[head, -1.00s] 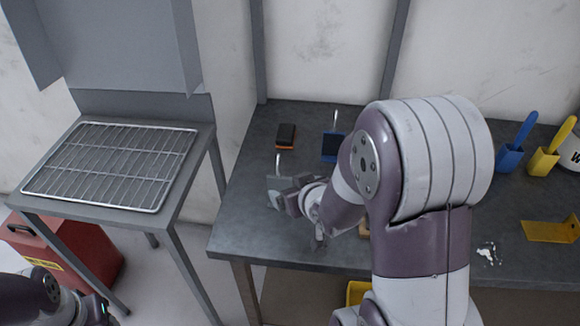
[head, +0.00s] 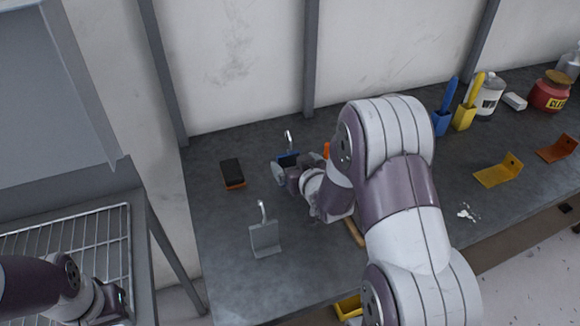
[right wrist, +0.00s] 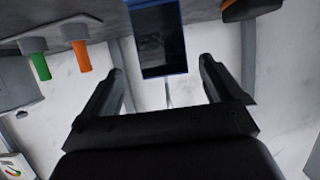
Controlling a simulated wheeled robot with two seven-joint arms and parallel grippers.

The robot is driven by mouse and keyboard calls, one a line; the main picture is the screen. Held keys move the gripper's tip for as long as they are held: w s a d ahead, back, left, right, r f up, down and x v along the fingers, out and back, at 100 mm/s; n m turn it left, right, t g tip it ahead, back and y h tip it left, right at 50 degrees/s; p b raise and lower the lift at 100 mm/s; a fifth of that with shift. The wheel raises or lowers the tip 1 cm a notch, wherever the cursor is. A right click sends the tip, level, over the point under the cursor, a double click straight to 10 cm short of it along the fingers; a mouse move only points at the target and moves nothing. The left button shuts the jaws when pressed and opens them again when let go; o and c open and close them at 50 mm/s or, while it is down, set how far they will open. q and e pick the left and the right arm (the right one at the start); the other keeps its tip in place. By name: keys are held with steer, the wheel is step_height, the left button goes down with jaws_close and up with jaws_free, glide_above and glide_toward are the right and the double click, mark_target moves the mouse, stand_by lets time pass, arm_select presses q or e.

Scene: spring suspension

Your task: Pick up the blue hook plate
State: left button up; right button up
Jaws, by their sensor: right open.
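The blue hook plate (head: 287,158) stands on the grey bench near the wall, its metal hook upward; my right gripper partly hides it in the head view. In the right wrist view, the blue-edged dark plate (right wrist: 161,40) lies ahead, between the lines of the two fingers. My right gripper (head: 280,174) is at the near side of the plate.
A grey hook plate (head: 265,237) stands nearer on the bench (head: 215,275). A black-and-orange block (head: 233,173) lies left of the blue plate. Blue (head: 441,122) and yellow (head: 464,117) holders and a yellow bracket (head: 497,173) are to the right. A wire rack (head: 80,240) is at left.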

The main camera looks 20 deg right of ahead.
mark_target(289, 160)
steer(key=x, duration=0.3)
steer(key=shift+w+a+f, duration=0.15)
steer(key=shift+a, duration=0.1)
steer(key=shift+d, duration=0.1)
steer(key=shift+s, duration=0.25)
steer(key=shift+c, duration=0.9)
steer(key=shift+w, duration=0.1)
steer(key=c, duration=1.1)
